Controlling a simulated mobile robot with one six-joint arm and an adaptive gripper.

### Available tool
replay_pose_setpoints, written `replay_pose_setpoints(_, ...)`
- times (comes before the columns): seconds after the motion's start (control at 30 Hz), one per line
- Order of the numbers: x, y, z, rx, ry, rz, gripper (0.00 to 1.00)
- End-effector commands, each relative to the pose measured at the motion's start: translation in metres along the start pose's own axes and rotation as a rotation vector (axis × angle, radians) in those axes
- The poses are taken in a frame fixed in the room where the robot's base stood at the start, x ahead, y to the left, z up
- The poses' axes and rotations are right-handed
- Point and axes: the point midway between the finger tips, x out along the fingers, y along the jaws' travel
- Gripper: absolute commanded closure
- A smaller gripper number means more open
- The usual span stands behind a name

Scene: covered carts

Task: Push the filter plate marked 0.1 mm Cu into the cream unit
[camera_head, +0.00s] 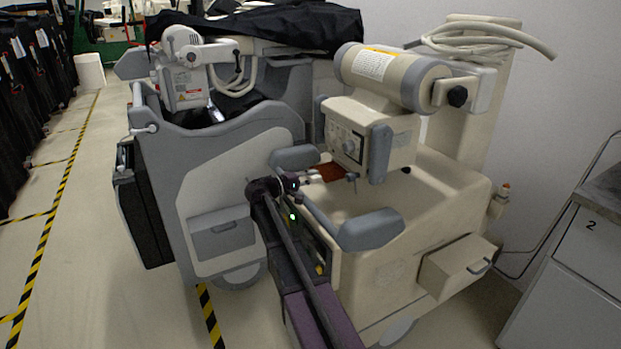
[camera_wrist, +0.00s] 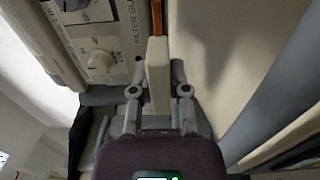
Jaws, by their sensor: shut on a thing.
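The cream unit (camera_head: 455,180) stands at centre right, with its boxy cream head (camera_head: 370,135) under a cylinder. In the wrist view the head's face (camera_wrist: 85,45) fills the upper left, with a knob and partly visible "FILTER SL…" lettering. My gripper (camera_head: 313,177) is shut on the cream end block of a copper-coloured filter plate (camera_head: 331,172), at the head's lower left. The wrist view shows my gripper (camera_wrist: 158,75) with a finger on each side of the block (camera_wrist: 158,62). The plate (camera_wrist: 156,14) extends away beyond it. I cannot read its marking or tell whether its far edge is in the slot.
A grey cart (camera_head: 215,160) with a second machine stands close on the left, partly under a black cover (camera_head: 270,30). Grey bumpers (camera_head: 370,230) of the cream unit lie near my arm. A grey cabinet (camera_head: 575,260) is at right. Open floor lies at left.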

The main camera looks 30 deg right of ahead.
Motion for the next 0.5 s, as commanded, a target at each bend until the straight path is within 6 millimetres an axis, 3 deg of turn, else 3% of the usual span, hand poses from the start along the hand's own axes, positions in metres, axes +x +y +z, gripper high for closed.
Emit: replay_pose_setpoints(0.5, 0.0097, 0.0000, 0.0001, 0.000, 0.000, 0.001, 1.00)
